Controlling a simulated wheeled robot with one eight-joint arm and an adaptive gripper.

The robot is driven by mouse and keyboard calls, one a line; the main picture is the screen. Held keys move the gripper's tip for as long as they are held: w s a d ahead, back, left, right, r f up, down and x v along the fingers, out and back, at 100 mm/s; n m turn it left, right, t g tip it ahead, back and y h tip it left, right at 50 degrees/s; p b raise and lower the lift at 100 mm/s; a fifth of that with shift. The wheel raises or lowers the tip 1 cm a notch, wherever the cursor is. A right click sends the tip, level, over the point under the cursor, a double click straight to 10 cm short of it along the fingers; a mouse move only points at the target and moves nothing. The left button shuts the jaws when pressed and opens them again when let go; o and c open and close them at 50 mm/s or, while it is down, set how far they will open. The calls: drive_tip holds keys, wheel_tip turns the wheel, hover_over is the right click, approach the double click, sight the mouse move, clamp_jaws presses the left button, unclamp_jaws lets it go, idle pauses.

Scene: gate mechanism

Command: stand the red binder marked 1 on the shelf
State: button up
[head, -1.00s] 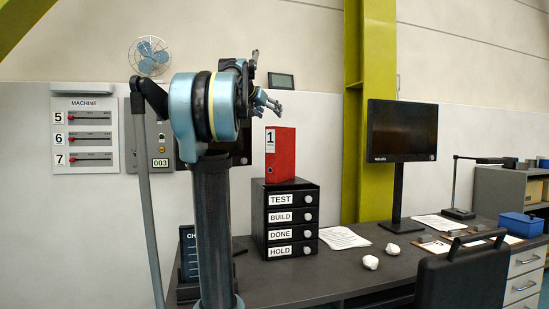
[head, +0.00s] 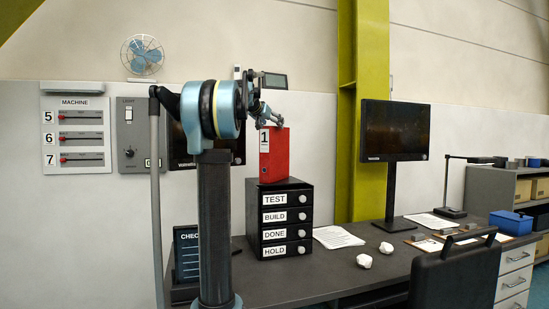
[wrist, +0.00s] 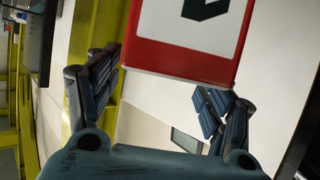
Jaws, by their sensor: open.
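The red binder (head: 281,155) with a white label marked 1 stands upright on top of the black drawer unit (head: 307,197). In the wrist view the binder (wrist: 185,63) fills the upper middle, its label edge toward the camera. My gripper (head: 267,121) is at the binder's top edge in the head view. In the wrist view my gripper (wrist: 160,87) is open, with one finger on either side of the binder's near end. I cannot tell whether a finger touches it. No shelf for the binder is clearly identified near my gripper.
The drawers are labelled TEST, BUILD, DONE and HOLD. A monitor (head: 394,130) stands right of the yellow column (head: 362,100). Crumpled paper balls (head: 364,261) and papers (head: 337,237) lie on the desk (head: 300,283). A chair (head: 455,275) stands in front. Grey shelving (head: 482,187) is at far right.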

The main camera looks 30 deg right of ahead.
drive_tip(key=x, duration=0.4)
drive_tip(key=shift+w+d+f, duration=0.1)
drive_tip(key=shift+w+f, duration=0.05)
drive_tip(key=shift+f, duration=0.15)
clamp_jaws()
